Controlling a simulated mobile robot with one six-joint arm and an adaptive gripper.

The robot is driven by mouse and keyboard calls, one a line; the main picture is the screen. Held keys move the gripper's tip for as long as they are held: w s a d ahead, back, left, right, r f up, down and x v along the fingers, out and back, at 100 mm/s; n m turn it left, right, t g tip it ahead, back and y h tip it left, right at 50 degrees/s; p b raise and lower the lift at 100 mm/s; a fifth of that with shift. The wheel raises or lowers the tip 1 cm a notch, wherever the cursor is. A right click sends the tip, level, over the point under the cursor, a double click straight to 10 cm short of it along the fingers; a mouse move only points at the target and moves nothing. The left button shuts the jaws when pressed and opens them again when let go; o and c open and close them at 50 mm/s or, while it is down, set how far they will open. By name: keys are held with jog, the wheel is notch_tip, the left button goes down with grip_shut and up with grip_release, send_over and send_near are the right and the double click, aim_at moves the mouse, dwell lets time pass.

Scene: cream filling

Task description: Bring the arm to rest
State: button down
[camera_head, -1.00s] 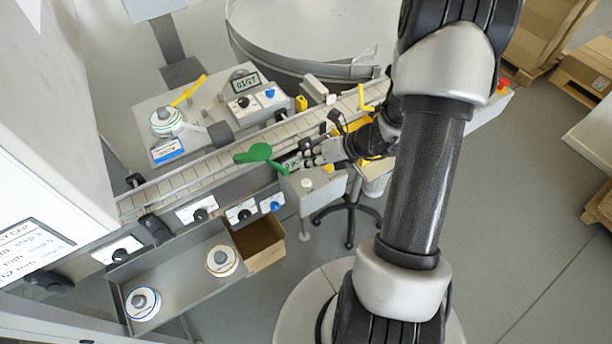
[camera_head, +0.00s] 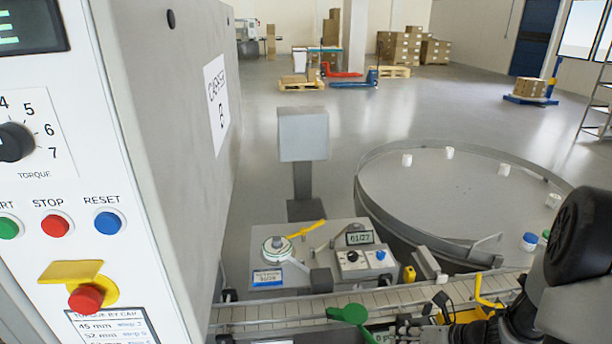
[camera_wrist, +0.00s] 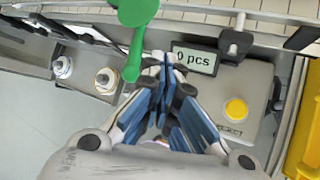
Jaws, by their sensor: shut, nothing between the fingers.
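My gripper (camera_wrist: 168,75) shows in the wrist view with its blue-padded fingers together and nothing between them. It hangs over the front side of the conveyor, near a small counter display (camera_wrist: 194,59) reading "0 pcs". A green paddle (camera_wrist: 134,50) is just left of the fingertips; I cannot tell whether they touch. In the head view my gripper (camera_head: 402,330) is at the bottom edge, partly cut off, right of the green paddle (camera_head: 349,314). My dark arm fills the lower right corner.
The conveyor (camera_head: 265,313) runs along the bottom. Behind it stand a labelling station (camera_head: 310,255) and a round turntable (camera_head: 450,195) with several white pots. A tall machine panel (camera_head: 70,190) with buttons blocks the left. A yellow button (camera_wrist: 236,109) is right of my fingers.

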jog(key=s+a+r+n+g, duration=0.2)
jog(key=s+a+r+n, duration=0.2)
jog(key=a+r+n, duration=0.4)
jog(key=s+a+r+n+g, duration=0.1)
jog(key=s+a+r+n, duration=0.2)
jog(key=a+r+n, duration=0.5)
jog(key=s+d+r+n+h, duration=0.2)
jog(key=s+n, duration=0.4)
jog(key=n, duration=0.4)
jog(key=s+d+r+n+h+b, duration=0.1)
jog(key=s+r+n+h, duration=0.2)
jog(key=s+n, duration=0.4)
jog(key=n+h, duration=0.1)
jog(key=n, duration=0.2)
jog(key=shift+d+r+t, duration=0.2)
jog(key=shift+d+t, duration=0.1)
jog(key=shift+d, duration=0.1)
jog(key=shift+s+d, duration=0.1)
